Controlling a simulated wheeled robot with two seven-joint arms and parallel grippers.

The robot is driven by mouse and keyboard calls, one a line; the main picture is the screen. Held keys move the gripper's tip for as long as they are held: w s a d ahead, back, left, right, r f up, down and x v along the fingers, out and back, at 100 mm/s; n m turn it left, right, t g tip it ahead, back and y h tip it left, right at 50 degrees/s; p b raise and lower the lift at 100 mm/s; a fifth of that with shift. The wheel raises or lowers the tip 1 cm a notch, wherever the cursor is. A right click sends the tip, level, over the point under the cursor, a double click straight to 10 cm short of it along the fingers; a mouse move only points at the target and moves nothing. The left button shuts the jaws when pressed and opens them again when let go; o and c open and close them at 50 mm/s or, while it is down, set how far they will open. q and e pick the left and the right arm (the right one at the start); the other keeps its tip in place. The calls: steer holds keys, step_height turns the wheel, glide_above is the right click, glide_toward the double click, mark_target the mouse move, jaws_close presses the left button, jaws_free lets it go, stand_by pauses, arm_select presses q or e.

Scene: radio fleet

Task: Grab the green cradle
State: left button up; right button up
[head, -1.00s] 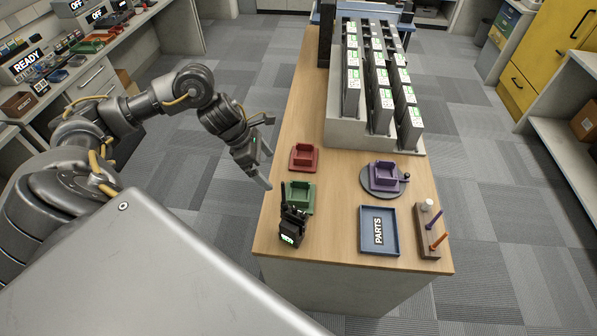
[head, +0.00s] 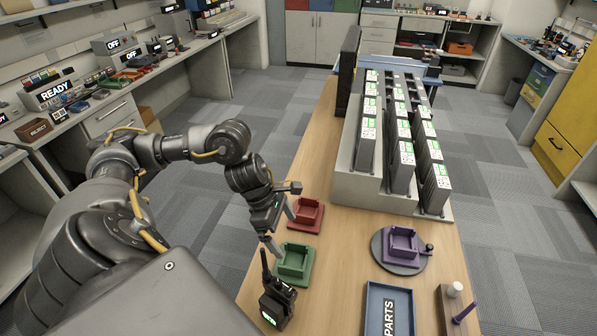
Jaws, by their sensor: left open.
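The green cradle (head: 294,262) sits on the near left part of the wooden table, a square holder on a flat base. It looks empty. My left gripper (head: 279,229) is open, its fingers pointing down just above and behind the cradle's left side, with nothing between them. I cannot tell whether a finger touches the cradle. A black handheld radio (head: 277,302) with an antenna stands just in front of the cradle, near the table's left edge. My right gripper is not in view.
A red cradle (head: 305,215) lies just behind the green one, close to my left gripper. A purple cradle (head: 402,244) sits on a round grey turntable to the right. A blue PARTS tray (head: 372,300) and a wooden tool holder (head: 446,305) stand at the near right. Bare tabletop (head: 340,245) lies between.

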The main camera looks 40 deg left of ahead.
arm_select(q)
glide_toward(300, 263)
steer(key=shift+w+d+f+p, duration=0.2)
steer(key=shift+w+f+p, duration=0.15)
steer(key=shift+f+p, duration=0.15)
steer(key=shift+s+d+f, duration=0.15)
steer(key=p+x, duration=0.1)
steer(key=x, duration=0.1)
steer(key=p+x, duration=0.1)
steer(key=x, duration=0.1)
steer(key=shift+s+f, duration=0.15)
steer(key=shift+f, duration=0.35)
steer(key=c, duration=1.8)
steer(key=shift+r, duration=0.1)
steer(key=shift+c, duration=1.2)
steer(key=shift+r, duration=0.1)
